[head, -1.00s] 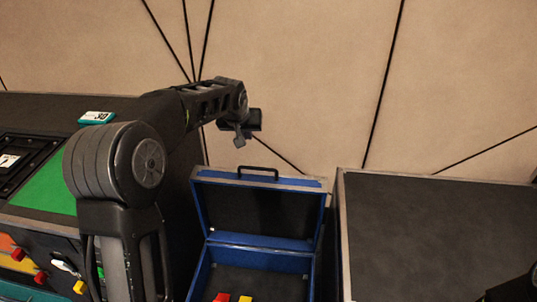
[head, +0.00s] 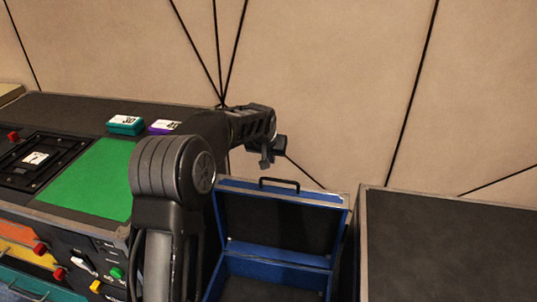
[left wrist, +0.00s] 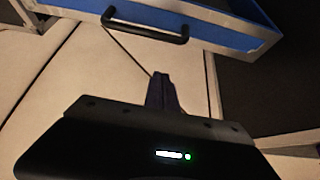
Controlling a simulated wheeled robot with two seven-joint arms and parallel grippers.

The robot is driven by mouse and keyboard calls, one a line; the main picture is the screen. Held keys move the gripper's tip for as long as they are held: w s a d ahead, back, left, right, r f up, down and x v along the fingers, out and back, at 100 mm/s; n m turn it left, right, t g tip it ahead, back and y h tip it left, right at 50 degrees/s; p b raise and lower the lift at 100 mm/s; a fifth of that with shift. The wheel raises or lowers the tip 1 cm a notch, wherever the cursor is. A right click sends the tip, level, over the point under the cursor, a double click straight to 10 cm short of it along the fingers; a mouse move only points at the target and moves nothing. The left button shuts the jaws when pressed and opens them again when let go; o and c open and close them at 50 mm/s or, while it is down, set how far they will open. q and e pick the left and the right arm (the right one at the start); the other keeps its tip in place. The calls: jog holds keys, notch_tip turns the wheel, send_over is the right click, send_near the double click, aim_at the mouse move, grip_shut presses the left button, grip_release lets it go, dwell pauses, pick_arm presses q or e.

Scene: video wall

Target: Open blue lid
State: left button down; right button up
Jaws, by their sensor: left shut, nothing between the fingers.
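The blue lid (head: 268,215) stands raised at the back of the blue case, with its dark inner face showing in the head view. Its black handle (head: 279,184) is on the top edge; it also shows in the left wrist view (left wrist: 145,27). The blue case (head: 278,264) is open below, and its dark inside is partly cut off by the frame. My left gripper (head: 265,162) is shut and empty, above and slightly left of the handle in the picture. In the left wrist view my left gripper (left wrist: 162,78) points toward the lid edge, apart from it. My right gripper is out of view.
A panel table with a green mat (head: 92,180), a teal box (head: 125,125) and a purple box (head: 164,127) stands to the left. A bare dark table (head: 455,250) stands right of the case. A beige wall is behind.

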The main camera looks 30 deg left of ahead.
aim_at(269, 187)
pick_arm(q)
jog(key=f, duration=0.2)
jog(key=f+b, duration=0.1)
jog(key=shift+s+d+f, duration=0.1)
jog(key=shift+s+f, duration=0.2)
jog(key=shift+s+d+f, duration=0.15)
jog(key=shift+s+d, duration=0.05)
jog(key=shift+s, duration=0.5)
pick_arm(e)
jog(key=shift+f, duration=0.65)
